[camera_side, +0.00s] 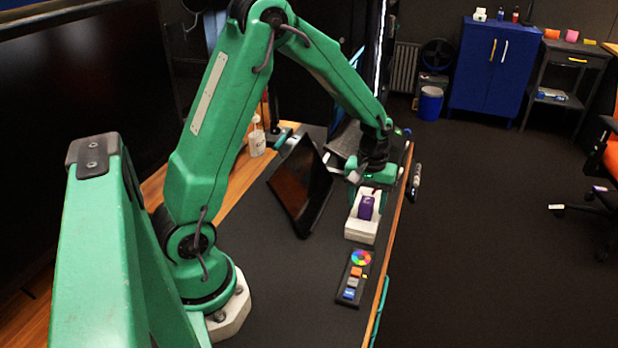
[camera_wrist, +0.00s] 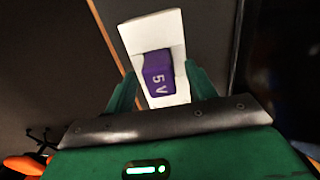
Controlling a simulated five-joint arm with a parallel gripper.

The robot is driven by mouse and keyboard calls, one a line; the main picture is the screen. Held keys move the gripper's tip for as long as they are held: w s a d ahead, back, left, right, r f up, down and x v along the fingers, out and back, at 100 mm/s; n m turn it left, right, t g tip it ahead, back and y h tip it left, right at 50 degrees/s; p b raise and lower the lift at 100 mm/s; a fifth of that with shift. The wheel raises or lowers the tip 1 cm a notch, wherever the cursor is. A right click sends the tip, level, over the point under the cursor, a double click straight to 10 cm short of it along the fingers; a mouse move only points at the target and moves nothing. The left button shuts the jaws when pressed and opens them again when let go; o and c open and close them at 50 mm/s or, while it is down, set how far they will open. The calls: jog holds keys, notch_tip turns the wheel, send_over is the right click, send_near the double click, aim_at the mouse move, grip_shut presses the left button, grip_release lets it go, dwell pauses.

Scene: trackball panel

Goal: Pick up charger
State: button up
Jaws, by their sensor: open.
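The charger is a purple block marked "5 V" (camera_wrist: 158,74). It sits in a white holder (camera_wrist: 150,30) in the wrist view. In the side view the purple charger (camera_side: 365,208) sits in the white holder (camera_side: 359,231) near the table's right edge. My gripper (camera_wrist: 161,70) is open, with one green finger on each side of the charger in the wrist view. In the side view my gripper (camera_side: 368,184) is just behind and above the charger. I cannot tell whether the fingers touch it.
A black panel (camera_side: 345,292) with a colour wheel (camera_side: 361,258) and coloured blocks lies in front of the holder. A dark tilted screen (camera_side: 300,188) stands to the left. The table edge (camera_side: 390,232) is close on the right. Dark table surface (camera_side: 290,290) is clear at front left.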

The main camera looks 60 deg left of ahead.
aim_at(367, 200)
jog(key=shift+f, duration=0.3)
jog(key=c, duration=1.1)
jog(key=shift+o, duration=0.2)
jog(key=shift+r, duration=0.1)
jog(key=shift+r, duration=0.7)
notch_tip(367, 200, up, 2)
jog(key=shift+r, duration=0.2)
jog(key=s+d+r, duration=0.4)
jog(key=d+r, duration=0.3)
jog(key=d, duration=0.4)
